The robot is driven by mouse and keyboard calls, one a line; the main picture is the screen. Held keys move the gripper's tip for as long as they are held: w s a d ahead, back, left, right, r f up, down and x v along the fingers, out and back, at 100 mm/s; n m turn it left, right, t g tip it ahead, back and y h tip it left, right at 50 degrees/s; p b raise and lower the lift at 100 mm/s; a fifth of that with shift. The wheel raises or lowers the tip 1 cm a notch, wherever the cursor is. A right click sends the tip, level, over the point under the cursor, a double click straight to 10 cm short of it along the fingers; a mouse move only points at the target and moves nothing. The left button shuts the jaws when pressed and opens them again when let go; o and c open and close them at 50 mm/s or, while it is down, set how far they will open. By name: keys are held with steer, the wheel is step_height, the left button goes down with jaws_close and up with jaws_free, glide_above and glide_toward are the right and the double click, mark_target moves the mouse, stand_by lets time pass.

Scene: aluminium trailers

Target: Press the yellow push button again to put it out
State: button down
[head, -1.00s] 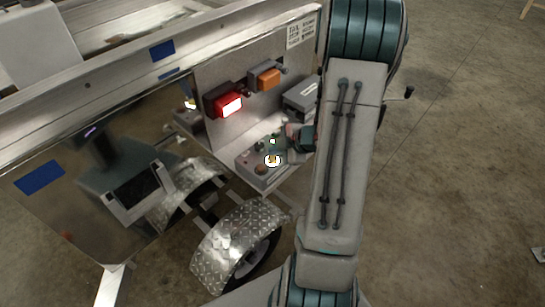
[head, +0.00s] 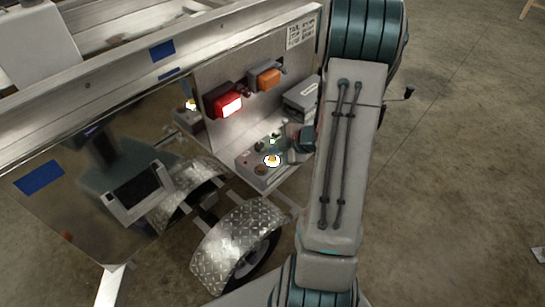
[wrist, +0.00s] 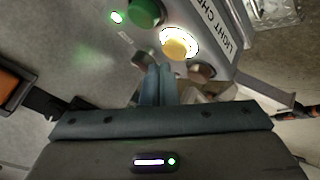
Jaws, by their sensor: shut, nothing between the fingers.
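The yellow push button (head: 272,160) sits on a grey control box (head: 250,167) on the trailer's shelf, with a bright glowing ring around it. In the wrist view the yellow button (wrist: 176,47) is lit, just beyond and slightly right of the fingertips. My gripper (wrist: 159,70) is shut with nothing between its fingers. Its tips point toward the box face and appear apart from the button, though the exact gap cannot be told. In the head view my gripper (head: 293,150) is partly hidden by my arm, right of the button.
A green button (wrist: 145,12) and a small lit green lamp (wrist: 117,17) are beside the yellow button. A dark reddish button (wrist: 202,70) is on its other side. A lit red lamp (head: 230,105) and an unlit orange lamp (head: 266,78) are on the panel behind. A fender (head: 235,240) stands below.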

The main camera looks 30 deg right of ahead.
mark_target(276, 159)
steer(key=shift+f, duration=0.15)
steer(key=shift+f, duration=0.3)
stand_by(0.3)
steer(key=shift+f+b, duration=0.3)
steer(key=shift+b, duration=0.1)
steer(key=shift+r, duration=0.15)
stand_by(0.4)
steer(key=shift+r+p, duration=0.6)
steer(key=shift+p, duration=0.2)
step_height(276, 159, up, 6)
steer(key=p, duration=0.6)
